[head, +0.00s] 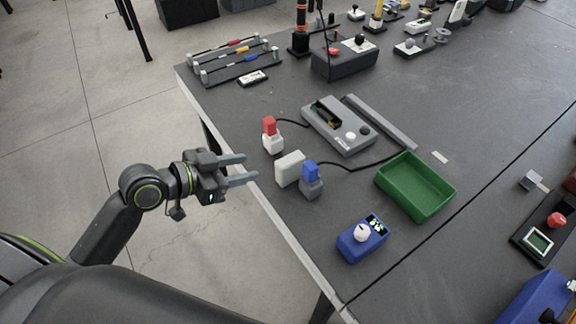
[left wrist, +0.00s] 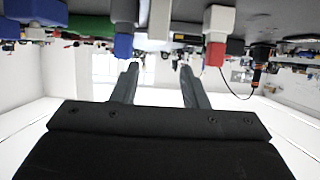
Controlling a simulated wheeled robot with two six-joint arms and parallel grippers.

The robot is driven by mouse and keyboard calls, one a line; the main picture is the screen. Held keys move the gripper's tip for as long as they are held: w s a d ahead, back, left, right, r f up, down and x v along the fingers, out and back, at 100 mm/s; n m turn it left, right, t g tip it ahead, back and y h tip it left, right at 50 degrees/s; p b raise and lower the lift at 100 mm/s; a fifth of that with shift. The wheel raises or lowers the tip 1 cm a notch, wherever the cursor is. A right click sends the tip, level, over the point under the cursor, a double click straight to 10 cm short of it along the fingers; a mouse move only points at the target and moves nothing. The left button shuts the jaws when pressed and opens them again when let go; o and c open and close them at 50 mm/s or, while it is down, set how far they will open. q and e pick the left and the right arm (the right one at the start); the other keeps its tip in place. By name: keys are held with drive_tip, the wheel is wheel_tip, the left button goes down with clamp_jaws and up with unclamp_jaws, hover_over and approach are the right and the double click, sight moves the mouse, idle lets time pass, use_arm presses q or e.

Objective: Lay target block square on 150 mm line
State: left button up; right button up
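My left gripper (head: 249,167) is open and empty, at the table's left edge, with its fingers pointing right. In the left wrist view its two fingers (left wrist: 157,68) are apart with nothing between them. A plain white block (head: 290,169) stands on the dark table just beyond the fingertips, apart from them; it may be the target block. It also seems to show in the left wrist view (left wrist: 161,18), between the blue and red pieces. A grey bar (head: 381,122) lies behind it. No 150 mm marking can be read. My right gripper is not in view.
A red-topped piece (head: 269,131) and a blue-topped piece (head: 310,175) stand on either side of the white block. A grey device (head: 348,139) with cables, a green tray (head: 417,187) and a blue box (head: 361,241) are nearby. The table's far right middle is mostly clear.

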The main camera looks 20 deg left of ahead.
sight(296, 160)
use_arm(q)
drive_tip(key=x, duration=0.9)
drive_tip(key=shift+d, duration=0.1)
drive_tip(key=shift+s+f+p+x, duration=0.1)
drive_tip(key=shift+p+x, duration=0.1)
drive_tip(key=shift+x, duration=0.85)
drive_tip(key=shift+s+f+p+x, duration=0.1)
drive_tip(key=shift+f+p+x, duration=0.1)
drive_tip(key=shift+x, duration=0.85)
drive_tip(key=shift+f+p+x, duration=0.1)
drive_tip(key=shift+p+x, duration=0.1)
drive_tip(key=shift+x, duration=0.85)
clamp_jaws()
